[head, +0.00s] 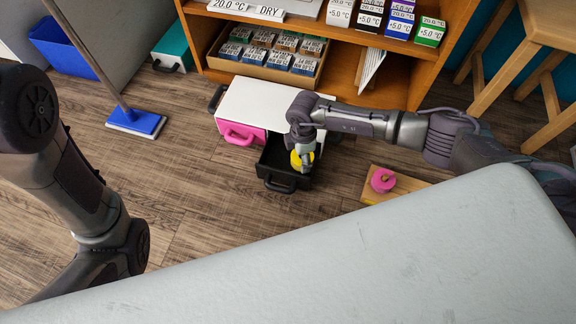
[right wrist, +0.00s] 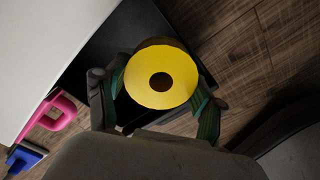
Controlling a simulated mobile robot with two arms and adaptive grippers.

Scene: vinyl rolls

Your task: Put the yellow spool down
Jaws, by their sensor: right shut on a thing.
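The yellow spool (head: 295,160) is held by my right gripper (head: 304,157) over the open black drawer (head: 280,183). In the right wrist view, the spool (right wrist: 162,78) shows its round yellow face and dark centre hole, with a finger of my gripper (right wrist: 157,104) on each side. The black drawer (right wrist: 104,48) lies behind it there. I cannot tell whether the spool touches the drawer floor. The drawer sticks out of a low white cabinet (head: 258,102). My left arm is at the left of the head view, but its gripper is not visible.
A pink drawer (head: 240,133) stands slightly out beside the black one. A pink spool (head: 383,180) sits on a wooden board (head: 410,185) to the right. A shelf (head: 395,88) stands behind, with a blue mop (head: 136,123) at left. A grey surface (head: 400,260) fills the foreground.

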